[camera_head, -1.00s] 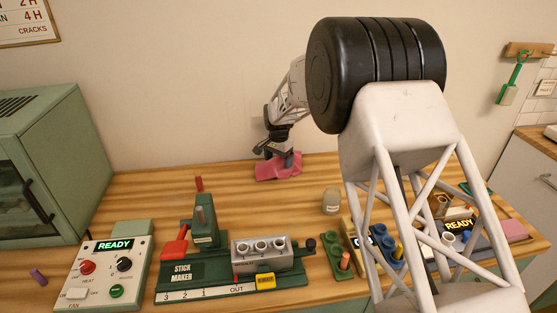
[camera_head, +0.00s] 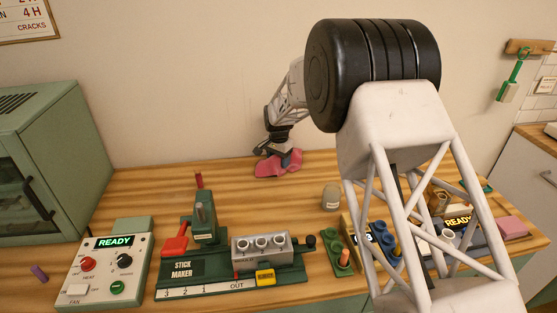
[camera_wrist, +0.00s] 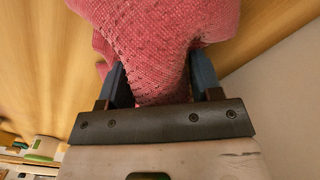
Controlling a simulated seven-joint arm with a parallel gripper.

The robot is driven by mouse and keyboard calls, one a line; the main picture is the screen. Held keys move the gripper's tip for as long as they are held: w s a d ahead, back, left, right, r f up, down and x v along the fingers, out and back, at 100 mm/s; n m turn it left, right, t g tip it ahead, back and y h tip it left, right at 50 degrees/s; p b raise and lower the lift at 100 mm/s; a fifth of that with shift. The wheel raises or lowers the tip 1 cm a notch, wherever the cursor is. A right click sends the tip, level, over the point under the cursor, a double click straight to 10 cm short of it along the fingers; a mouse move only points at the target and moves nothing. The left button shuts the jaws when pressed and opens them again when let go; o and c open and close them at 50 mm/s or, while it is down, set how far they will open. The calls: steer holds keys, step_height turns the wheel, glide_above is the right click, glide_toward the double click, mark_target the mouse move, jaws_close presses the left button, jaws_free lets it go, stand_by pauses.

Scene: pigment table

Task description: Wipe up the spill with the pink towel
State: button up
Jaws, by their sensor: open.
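The pink towel (camera_head: 286,164) lies crumpled at the back of the wooden table, near the wall. My gripper (camera_head: 266,160) is down at the towel's left side in the head view. In the wrist view the towel (camera_wrist: 160,45) bunches up between the two blue fingers of my gripper (camera_wrist: 161,72). The jaws are open, with a fold of cloth between them. No spill shows in either view; part of the table is hidden behind my arm and the towel.
A green stick maker (camera_head: 230,262) and a control box (camera_head: 105,265) stand at the front. A small jar (camera_head: 331,197) stands to the towel's right. A green oven-like cabinet (camera_head: 50,165) is at the left. Bare wood lies left of the towel.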

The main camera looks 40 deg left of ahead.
steer(key=shift+f, duration=0.15)
jaws_close()
steer(key=shift+r, duration=0.25)
steer(key=shift+r, duration=0.3)
stand_by(0.3)
